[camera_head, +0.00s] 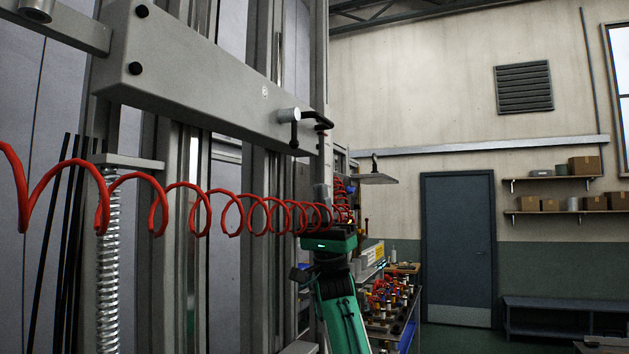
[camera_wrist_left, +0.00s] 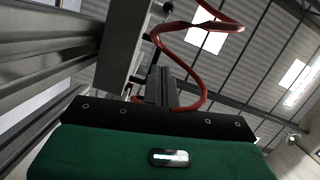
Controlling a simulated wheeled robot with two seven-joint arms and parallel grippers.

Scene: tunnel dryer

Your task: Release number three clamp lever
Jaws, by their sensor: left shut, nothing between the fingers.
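A black clamp lever (camera_head: 312,119) with a pale grey cylindrical end (camera_head: 289,115) sits at the right end of a grey beam (camera_head: 210,78). The beam carries a small round mark, too small to read. My left gripper (camera_head: 322,190) points up below the lever, apart from it in the picture. It is shut and empty; its fingers (camera_wrist_left: 160,86) also show in the left wrist view. The grey beam (camera_wrist_left: 122,45) rises beside them there, with a small dark knob near its edge. My right gripper is in neither view.
A red coiled hose (camera_head: 192,208) stretches across the head view to my left gripper; its loops (camera_wrist_left: 178,62) pass close by the fingers in the wrist view. A metal spring (camera_head: 108,265) hangs left. A cluttered bench (camera_head: 385,318) stands behind, with a blue door (camera_head: 458,245) beyond.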

